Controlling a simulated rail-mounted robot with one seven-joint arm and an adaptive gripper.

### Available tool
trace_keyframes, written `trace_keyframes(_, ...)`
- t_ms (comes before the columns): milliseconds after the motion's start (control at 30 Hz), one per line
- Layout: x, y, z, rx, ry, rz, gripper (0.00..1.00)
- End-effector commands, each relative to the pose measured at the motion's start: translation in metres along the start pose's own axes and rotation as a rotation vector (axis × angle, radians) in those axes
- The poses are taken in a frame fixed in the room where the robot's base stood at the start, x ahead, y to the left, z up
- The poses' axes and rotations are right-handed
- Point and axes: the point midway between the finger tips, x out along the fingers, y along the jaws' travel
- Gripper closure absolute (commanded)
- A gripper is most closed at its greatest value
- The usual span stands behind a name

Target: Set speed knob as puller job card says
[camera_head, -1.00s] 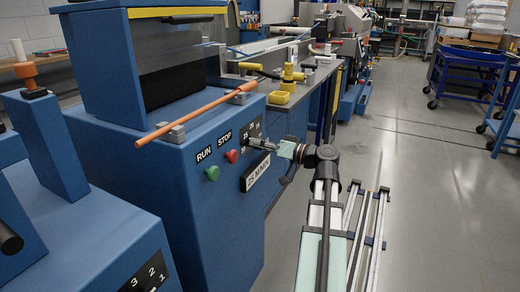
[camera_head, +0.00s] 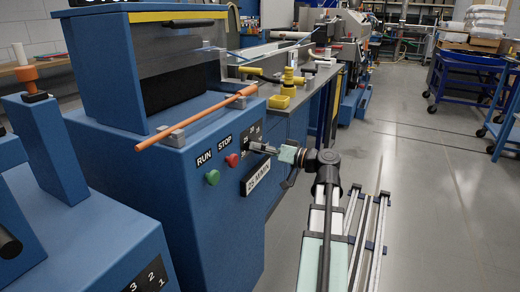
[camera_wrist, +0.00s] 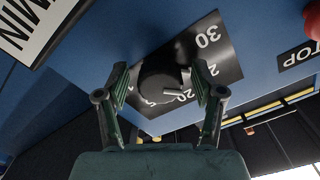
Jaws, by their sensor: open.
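The speed knob (camera_wrist: 160,82) is round and dark, on a black dial plate (camera_wrist: 222,60) in the wrist view. White numbers stand around it; 30 and 20 are readable, others are partly hidden by my fingers. A pale pointer mark on the knob lies near the 20; its exact setting is unclear. My gripper (camera_wrist: 161,86) is open, one finger on each side of the knob. I cannot tell whether they touch it. In the head view my gripper (camera_head: 264,149) is at the blue puller's panel (camera_head: 220,225) and hides the knob. I cannot make out a job card.
A green RUN button (camera_head: 212,178) and a red STOP button (camera_head: 231,160) are left of the dial. An orange rod (camera_head: 196,117) lies along the machine's top edge.

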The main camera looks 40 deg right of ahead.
Motion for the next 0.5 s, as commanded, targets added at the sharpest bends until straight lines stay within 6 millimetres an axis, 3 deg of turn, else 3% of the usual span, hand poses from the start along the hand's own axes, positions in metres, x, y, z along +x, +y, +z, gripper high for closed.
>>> trace_keyframes(167, -0.020, 0.000, 0.000, 0.000, 0.003, 0.002, 0.32)
trace_keyframes(500, -0.082, 0.000, 0.000, 0.000, 0.003, 0.003, 0.32)
